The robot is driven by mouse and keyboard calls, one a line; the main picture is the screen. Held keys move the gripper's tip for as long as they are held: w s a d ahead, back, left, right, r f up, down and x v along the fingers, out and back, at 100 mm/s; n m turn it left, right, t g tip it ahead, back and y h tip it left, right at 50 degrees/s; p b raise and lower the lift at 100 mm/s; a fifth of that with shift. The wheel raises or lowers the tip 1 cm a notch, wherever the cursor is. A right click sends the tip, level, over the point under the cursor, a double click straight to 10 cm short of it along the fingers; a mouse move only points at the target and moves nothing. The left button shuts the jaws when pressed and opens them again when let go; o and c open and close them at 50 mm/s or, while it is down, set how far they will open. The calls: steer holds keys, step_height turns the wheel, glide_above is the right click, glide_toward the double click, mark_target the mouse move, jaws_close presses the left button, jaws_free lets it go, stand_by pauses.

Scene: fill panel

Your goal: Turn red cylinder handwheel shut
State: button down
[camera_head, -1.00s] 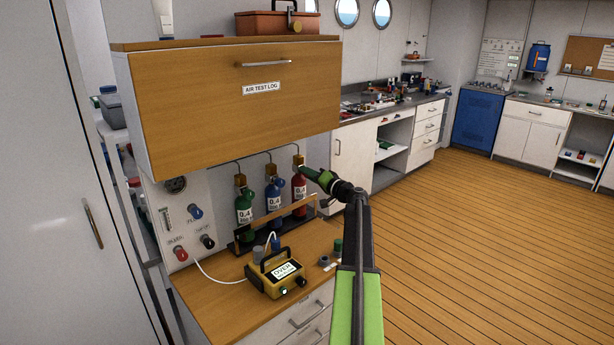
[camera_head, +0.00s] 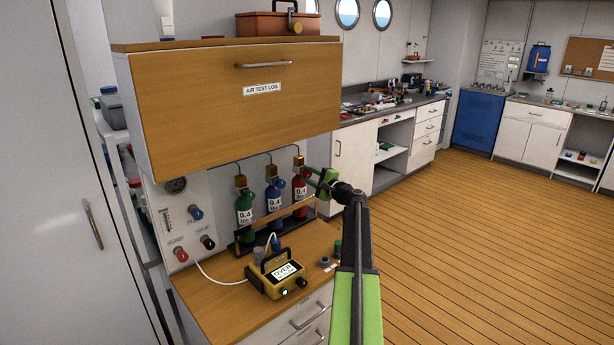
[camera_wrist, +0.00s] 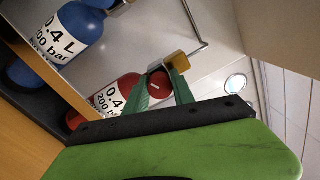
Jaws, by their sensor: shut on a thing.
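The red cylinder (camera_head: 299,186) stands at the right end of a row of three, with a brass valve block (camera_head: 299,161) on top. In the wrist view the red cylinder (camera_wrist: 107,100) lies slanted, with its brass block (camera_wrist: 177,60) above. My gripper (camera_head: 309,178) reaches it from the right at valve height. In the wrist view the two green fingers of my gripper (camera_wrist: 161,82) are on either side of the round red handwheel (camera_wrist: 158,82) and shut on it. The fingers hide part of the handwheel's rim.
The blue cylinder (camera_head: 274,203) and green cylinder (camera_head: 244,210) stand left of the red one behind a wooden rail (camera_head: 288,212). The wooden cabinet (camera_head: 220,115) hangs above. A yellow meter (camera_head: 274,276) stands on the counter in front. The floor (camera_head: 460,240) at right is clear.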

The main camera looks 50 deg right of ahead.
steer(key=m, duration=0.5)
steer(key=shift+m, duration=0.4)
steer(key=m, duration=0.6)
steer(key=shift+d+r+p, duration=0.1)
steer(key=shift+p, duration=0.25)
steer(key=m, duration=0.6)
steer(key=shift+m, duration=0.4)
steer(key=shift+d+m+g+p, duration=0.1)
steer(key=shift+m+g+p, duration=0.25)
steer(key=shift+m, duration=2.15)
